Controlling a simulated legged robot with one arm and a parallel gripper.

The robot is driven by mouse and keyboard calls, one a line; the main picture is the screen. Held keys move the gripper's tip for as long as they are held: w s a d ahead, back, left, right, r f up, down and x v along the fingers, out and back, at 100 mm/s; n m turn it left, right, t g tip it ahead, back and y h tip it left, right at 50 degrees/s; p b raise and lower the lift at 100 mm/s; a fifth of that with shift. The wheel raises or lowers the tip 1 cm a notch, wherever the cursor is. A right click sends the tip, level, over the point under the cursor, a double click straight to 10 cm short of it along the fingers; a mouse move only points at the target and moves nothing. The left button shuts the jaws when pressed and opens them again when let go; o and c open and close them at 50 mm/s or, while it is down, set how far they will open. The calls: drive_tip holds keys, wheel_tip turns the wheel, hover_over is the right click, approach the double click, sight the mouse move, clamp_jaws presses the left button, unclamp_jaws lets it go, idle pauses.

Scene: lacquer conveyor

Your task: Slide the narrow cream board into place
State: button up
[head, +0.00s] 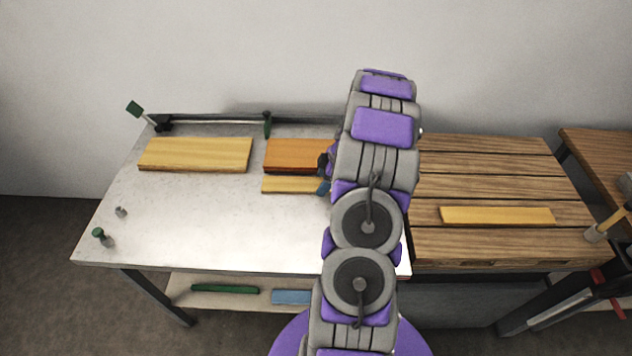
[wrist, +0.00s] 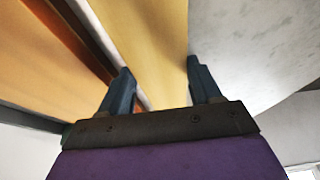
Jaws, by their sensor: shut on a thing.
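The narrow cream board (head: 287,185) lies on the white table, just in front of the thicker orange board (head: 295,150). My gripper (head: 324,187) is at its right end, partly hidden behind my arm. In the wrist view my gripper (wrist: 160,85) is shut on the narrow cream board (wrist: 152,40), with one dark blue finger on each long side. The orange board (wrist: 45,50) runs alongside on the left there, with a thin gap between the two. My arm hides the right end of both boards in the head view.
A wider yellow board (head: 195,153) lies on the white table (head: 210,222) at the left. A rail (head: 215,122) with green clamps runs along the back edge. Another narrow yellow board (head: 497,215) lies on the slatted wooden table (head: 480,178). The white table's front is mostly clear.

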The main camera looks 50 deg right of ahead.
drive_tip(key=shift+s+d+b, duration=0.55)
drive_tip(key=shift+s+d, duration=0.7)
drive_tip(key=shift+s, duration=0.35)
drive_tip(key=shift+s+d+b, duration=0.6)
drive_tip(key=shift+s+d, duration=0.65)
drive_tip(key=shift+s, duration=0.3)
drive_tip(key=shift+s+d+b, duration=0.55)
drive_tip(key=shift+s+d, duration=0.7)
drive_tip(key=shift+s, duration=0.35)
drive_tip(key=shift+s+f, duration=0.1)
drive_tip(key=shift+s+d+b, duration=0.35)
drive_tip(key=shift+s+d, duration=0.4)
drive_tip(key=shift+s, duration=0.15)
drive_tip(key=shift+s+d, duration=1.4)
drive_tip(key=shift+s, duration=0.35)
drive_tip(key=shift+s+d, duration=1.4)
drive_tip(key=shift+s, duration=0.4)
drive_tip(key=shift+s+d, duration=1.4)
drive_tip(key=shift+s, duration=0.35)
